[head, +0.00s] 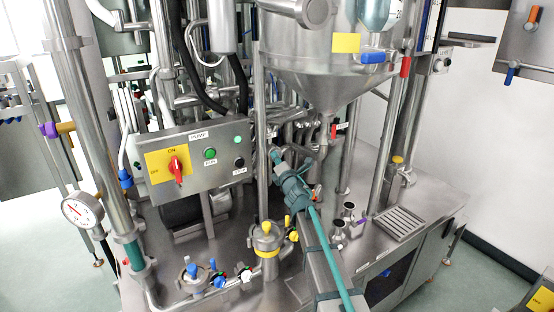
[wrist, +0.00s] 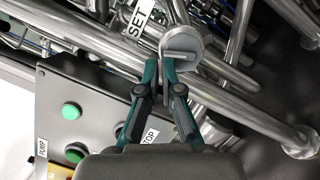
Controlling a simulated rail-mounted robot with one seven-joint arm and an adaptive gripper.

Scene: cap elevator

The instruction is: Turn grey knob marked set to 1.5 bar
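The grey knob (wrist: 182,44) shows at the upper middle of the wrist view, a round disc with a raised bar across it. A white label reading SET (wrist: 139,18) is just left of it. My gripper (wrist: 160,64) has its two teal fingers apart, with a gap between the tips. The right fingertip overlaps the knob's lower left edge in the picture; I cannot tell whether it touches.
The pump control box (head: 196,160), with a red switch and buttons, is left of my gripper. A steel hopper (head: 325,75) hangs above. A vertical post (head: 262,130) stands close by. Steel pipes (wrist: 245,110) crowd around the knob. A dial gauge (head: 83,210) is at the far left.

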